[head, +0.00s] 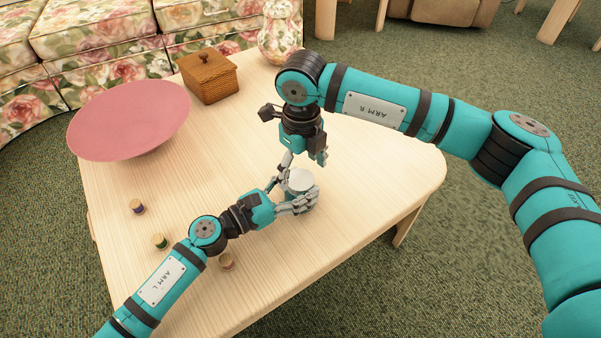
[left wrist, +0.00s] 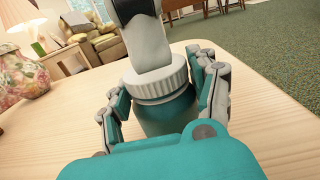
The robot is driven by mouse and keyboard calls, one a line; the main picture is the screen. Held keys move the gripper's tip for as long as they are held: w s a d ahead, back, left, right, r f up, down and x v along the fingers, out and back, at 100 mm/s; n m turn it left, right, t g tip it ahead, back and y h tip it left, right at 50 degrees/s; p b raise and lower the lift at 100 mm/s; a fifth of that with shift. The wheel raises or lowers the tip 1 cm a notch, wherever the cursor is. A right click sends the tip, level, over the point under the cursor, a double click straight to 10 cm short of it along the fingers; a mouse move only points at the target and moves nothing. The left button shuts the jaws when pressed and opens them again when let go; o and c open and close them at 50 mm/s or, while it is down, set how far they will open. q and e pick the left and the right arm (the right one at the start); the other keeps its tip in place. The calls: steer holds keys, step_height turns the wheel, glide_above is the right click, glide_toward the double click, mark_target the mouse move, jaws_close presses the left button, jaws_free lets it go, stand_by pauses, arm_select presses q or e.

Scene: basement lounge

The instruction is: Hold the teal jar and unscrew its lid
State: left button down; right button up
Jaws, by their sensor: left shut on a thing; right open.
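The teal jar (left wrist: 168,117) stands upright on the wooden table. Its ridged white lid (left wrist: 158,80) is on top; the lid also shows in the head view (head: 299,180). My left gripper (head: 298,203) is shut around the jar's body from the left, with its fingers on both sides of it in the left wrist view. My right gripper (head: 302,160) points down just above the lid and is open. One of its fingers reaches down at the lid in the left wrist view; I cannot tell whether it touches.
A floral sofa (head: 95,65) stands behind. The table's right side is clear.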

arm_select(q)
steer(key=shift+c, duration=1.2)
jaws_free()
